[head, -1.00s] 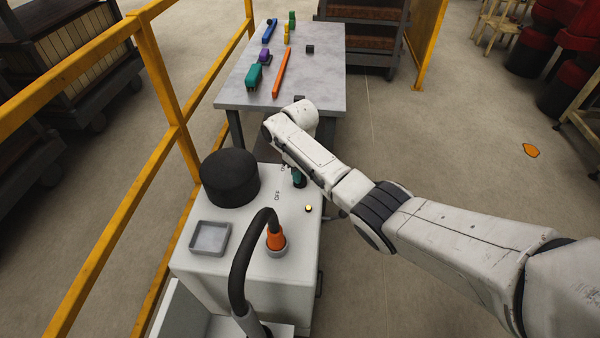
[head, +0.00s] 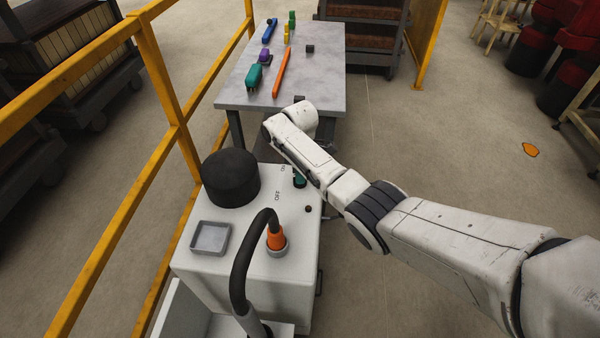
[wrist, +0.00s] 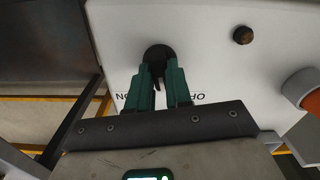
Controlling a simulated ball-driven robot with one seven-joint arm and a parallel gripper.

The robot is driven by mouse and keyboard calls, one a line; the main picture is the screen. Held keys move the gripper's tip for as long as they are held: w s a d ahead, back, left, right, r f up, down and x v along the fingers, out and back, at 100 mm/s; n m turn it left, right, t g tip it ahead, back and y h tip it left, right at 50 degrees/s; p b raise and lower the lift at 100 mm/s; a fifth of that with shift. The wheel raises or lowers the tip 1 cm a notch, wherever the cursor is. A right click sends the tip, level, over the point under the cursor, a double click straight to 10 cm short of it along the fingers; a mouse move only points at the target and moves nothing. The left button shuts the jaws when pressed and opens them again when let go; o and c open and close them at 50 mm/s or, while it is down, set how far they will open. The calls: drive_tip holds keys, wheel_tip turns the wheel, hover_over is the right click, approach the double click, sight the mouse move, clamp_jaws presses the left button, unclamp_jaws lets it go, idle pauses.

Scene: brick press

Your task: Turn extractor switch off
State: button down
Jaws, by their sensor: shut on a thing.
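The extractor switch is a round black knob (wrist: 158,53) on the white cabinet top, between the ON and OFF letters in the wrist view. My gripper (wrist: 161,72) has teal fingers on both sides of the knob and is shut on it, so its grip part is mostly hidden. In the head view my gripper (head: 300,181) shows as a bit of teal under my arm, and the knob is hidden.
The cabinet (head: 205,255) also carries a black cylinder (head: 231,178), a grey tray (head: 210,238) and an orange hose fitting (head: 276,240). A yellow railing (head: 160,75) runs along the left. A grey table (head: 325,85) with coloured tools stands behind.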

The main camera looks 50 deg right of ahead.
drive_tip(key=n, duration=0.6)
drive_tip(key=shift+n, duration=0.3)
idle(0.4)
drive_tip(key=c, duration=1)
unclamp_jaws()
drive_tip(key=shift+c, duration=0.2)
wheel_tip(320, 180, up, 11)
drive_tip(key=shift+f, duration=0.15)
